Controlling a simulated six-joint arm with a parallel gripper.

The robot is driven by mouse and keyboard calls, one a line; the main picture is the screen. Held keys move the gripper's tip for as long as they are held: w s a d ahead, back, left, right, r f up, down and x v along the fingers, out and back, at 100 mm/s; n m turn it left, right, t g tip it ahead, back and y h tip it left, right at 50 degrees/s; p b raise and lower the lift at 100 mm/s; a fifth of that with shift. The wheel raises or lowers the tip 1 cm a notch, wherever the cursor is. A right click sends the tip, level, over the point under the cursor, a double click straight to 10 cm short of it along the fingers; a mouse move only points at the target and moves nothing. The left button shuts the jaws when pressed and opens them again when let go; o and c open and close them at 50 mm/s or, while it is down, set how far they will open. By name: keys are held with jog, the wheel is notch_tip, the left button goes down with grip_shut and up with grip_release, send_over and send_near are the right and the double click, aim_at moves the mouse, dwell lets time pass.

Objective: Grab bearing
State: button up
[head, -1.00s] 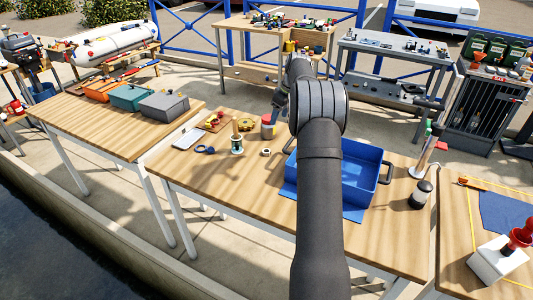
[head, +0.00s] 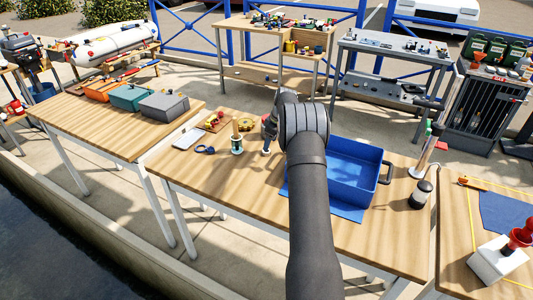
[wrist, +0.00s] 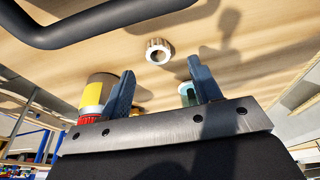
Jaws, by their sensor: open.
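The bearing (wrist: 158,51) is a small metal ring with a ridged rim, lying flat on the wooden table. In the wrist view it sits beyond my fingertips, roughly in line with the gap between them. My gripper (wrist: 164,82) is open and empty, its two blue-grey fingers apart and not touching the ring. In the head view my gripper (head: 267,149) is low over the table, left of the blue bin, and hides the bearing.
A yellow and red can (wrist: 97,95) stands near one finger. A spool (head: 237,146) stands left of my gripper. The blue bin (head: 352,182) with dark handles is close on the right. Blue shackle (head: 205,150) and phone-like slab (head: 188,139) lie further left. The table front is clear.

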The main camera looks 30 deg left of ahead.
jog(key=x, duration=0.5)
jog(key=shift+w+f, duration=0.1)
jog(key=shift+w, duration=0.1)
jog(key=c, duration=1.1)
